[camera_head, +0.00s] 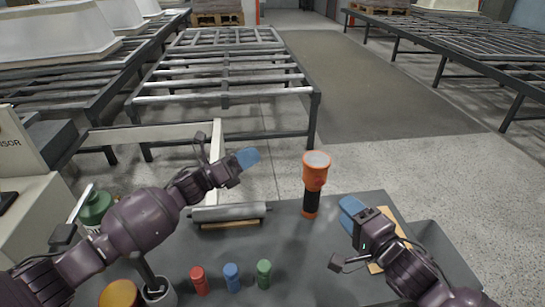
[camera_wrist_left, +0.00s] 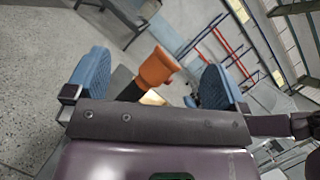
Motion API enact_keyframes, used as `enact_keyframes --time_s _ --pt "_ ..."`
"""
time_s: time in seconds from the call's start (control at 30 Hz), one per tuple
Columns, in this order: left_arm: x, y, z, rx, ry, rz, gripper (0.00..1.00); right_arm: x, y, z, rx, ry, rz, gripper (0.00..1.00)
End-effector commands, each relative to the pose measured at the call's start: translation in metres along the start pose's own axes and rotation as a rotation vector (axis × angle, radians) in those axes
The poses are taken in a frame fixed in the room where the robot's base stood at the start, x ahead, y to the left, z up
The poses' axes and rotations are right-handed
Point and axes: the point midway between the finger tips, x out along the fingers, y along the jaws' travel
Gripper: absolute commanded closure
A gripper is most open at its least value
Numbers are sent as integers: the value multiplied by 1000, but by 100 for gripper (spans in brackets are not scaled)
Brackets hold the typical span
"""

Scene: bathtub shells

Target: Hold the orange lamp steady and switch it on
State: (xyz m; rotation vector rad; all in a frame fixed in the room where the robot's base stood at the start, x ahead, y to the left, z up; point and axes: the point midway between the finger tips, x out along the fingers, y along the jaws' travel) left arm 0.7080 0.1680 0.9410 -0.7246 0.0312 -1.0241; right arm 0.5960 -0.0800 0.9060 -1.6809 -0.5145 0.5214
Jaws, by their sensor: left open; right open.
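The orange lamp (camera_head: 315,172), a torch with an orange head and a black handle, stands upright near the far edge of the dark table (camera_head: 310,262). My left gripper (camera_head: 247,158) is to the left of the lamp's head, apart from it. In the left wrist view the lamp (camera_wrist_left: 155,68) shows beyond and between the two blue fingers of the open left gripper (camera_wrist_left: 152,85). My right gripper (camera_head: 352,207) is to the right of the lamp, apart from it and open. I cannot make out a switch on the lamp.
Red (camera_head: 199,280), blue (camera_head: 232,277) and green (camera_head: 264,273) small cylinders stand at the near side. A grey roller (camera_head: 230,212) lies at the far left of the table. A green-topped container (camera_head: 95,207) stands at left. Metal racks (camera_head: 225,70) stand behind.

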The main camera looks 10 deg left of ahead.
Motion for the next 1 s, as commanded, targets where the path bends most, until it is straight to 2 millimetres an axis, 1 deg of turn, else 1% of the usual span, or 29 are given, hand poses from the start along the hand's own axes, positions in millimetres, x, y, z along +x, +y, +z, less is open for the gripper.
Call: enact_keyframes --time_s 0.03,0.1,0.2,0.4,0.53,0.67,0.77,1.0 --pt "12 -3 -1 72 50 -46 0 0 0 0 0 0 0 57" --pt "25 -6 -7 173 126 -113 0 0 0 0 0 0 0 57" --pt "38 -10 -15 303 228 -202 0 0 0 0 0 0 0 57" --pt "49 -11 -25 476 383 -333 0 0 0 0 0 0 0 57" --pt "51 -11 -29 526 433 -374 0 0 0 0 0 0 0 57" --pt "56 -12 -33 539 448 -387 0 0 0 0 0 0 0 57" --pt "64 -15 -38 538 447 -389 0 0 0 0 0 0 0 57" --pt "96 -24 -55 538 445 -388 0 0 0 0 0 0 0 57"
